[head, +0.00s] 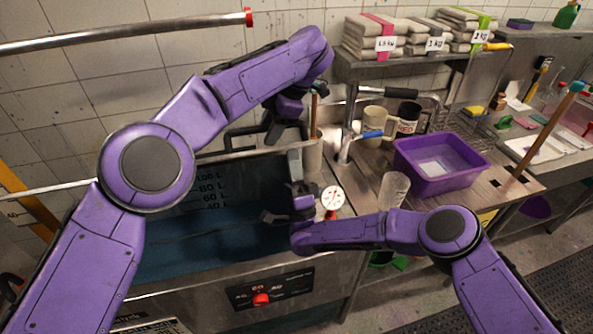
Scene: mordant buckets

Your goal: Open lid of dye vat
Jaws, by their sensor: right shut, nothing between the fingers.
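The dye vat (215,265) is a steel tank on the left. Its inside shows, with dark blue liquid (185,248) and litre marks on the back wall. A black bar handle (240,133) stands at the back edge; the lid's outline is hard to make out, and my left arm covers part of it. My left gripper (286,125) points down beside the handle's right end; whether its fingers touch it or are closed is unclear. My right gripper (293,185) is shut and empty over the vat's right end, below the left one.
A dial gauge (333,198), tap (345,150) and clear cup (394,189) stand close right of the vat. A purple basin (440,165) and mugs (373,127) are farther right. A red-capped rail (130,37) runs along the wall above.

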